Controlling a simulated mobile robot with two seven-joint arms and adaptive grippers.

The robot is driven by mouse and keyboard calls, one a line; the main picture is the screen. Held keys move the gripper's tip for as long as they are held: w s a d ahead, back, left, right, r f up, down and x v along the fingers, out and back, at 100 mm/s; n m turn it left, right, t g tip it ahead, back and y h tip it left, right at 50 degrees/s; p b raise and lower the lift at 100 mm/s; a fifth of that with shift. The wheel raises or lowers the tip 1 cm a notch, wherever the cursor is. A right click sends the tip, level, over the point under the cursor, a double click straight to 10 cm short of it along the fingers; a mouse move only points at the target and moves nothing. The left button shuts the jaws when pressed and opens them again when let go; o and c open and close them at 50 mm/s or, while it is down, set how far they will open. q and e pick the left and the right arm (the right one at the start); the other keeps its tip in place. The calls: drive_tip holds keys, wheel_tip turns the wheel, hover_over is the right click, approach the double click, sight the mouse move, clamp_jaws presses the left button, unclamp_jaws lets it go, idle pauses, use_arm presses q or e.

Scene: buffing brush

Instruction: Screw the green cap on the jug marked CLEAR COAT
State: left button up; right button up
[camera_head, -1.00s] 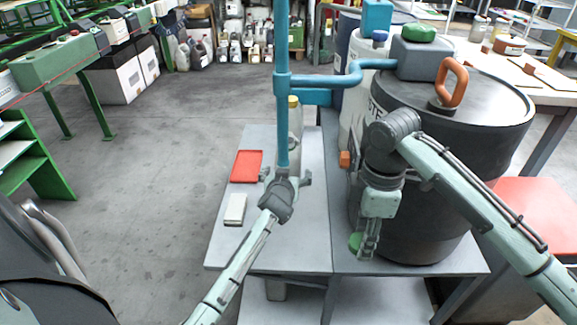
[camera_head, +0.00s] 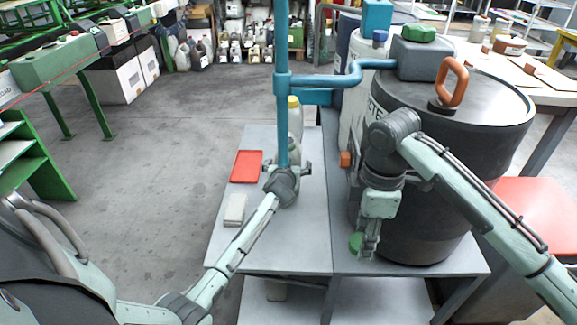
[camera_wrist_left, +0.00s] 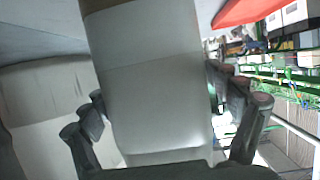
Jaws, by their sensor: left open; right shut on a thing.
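The green cap (camera_head: 355,243) is held in my right gripper (camera_head: 362,243), which is shut on it and hangs in front of the black drum. My left gripper (camera_head: 288,170) is open, beside the blue pipe over the bench. In the left wrist view a pale grey jug-like body (camera_wrist_left: 150,85) stands between its spread fingers (camera_wrist_left: 160,100); I cannot tell whether they touch it. In the head view a grey jug (camera_head: 297,125) with a yellow cap (camera_head: 293,101) stands partly behind the pipe. No CLEAR COAT marking is readable.
A blue pipe (camera_head: 282,100) rises in front of the jug and bends right. A black drum (camera_head: 430,190) with an orange handle (camera_head: 453,82) stands at right. A red tray (camera_head: 246,166) and a pale block (camera_head: 235,209) lie on the grey bench (camera_head: 307,235). The bench front is clear.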

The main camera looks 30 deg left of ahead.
sight(289, 135)
use_arm(q)
drive_tip(key=shift+c, duration=0.6)
drive_tip(key=c, duration=1.7)
drive_tip(key=shift+r, duration=0.65)
use_arm(e)
drive_tip(key=shift+r, duration=0.15)
use_arm(q)
wheel_tip(289, 135, up, 9)
drive_tip(key=shift+r+p, duration=0.1)
drive_tip(key=shift+p, duration=0.55)
use_arm(e)
drive_tip(key=shift+r, duration=0.55)
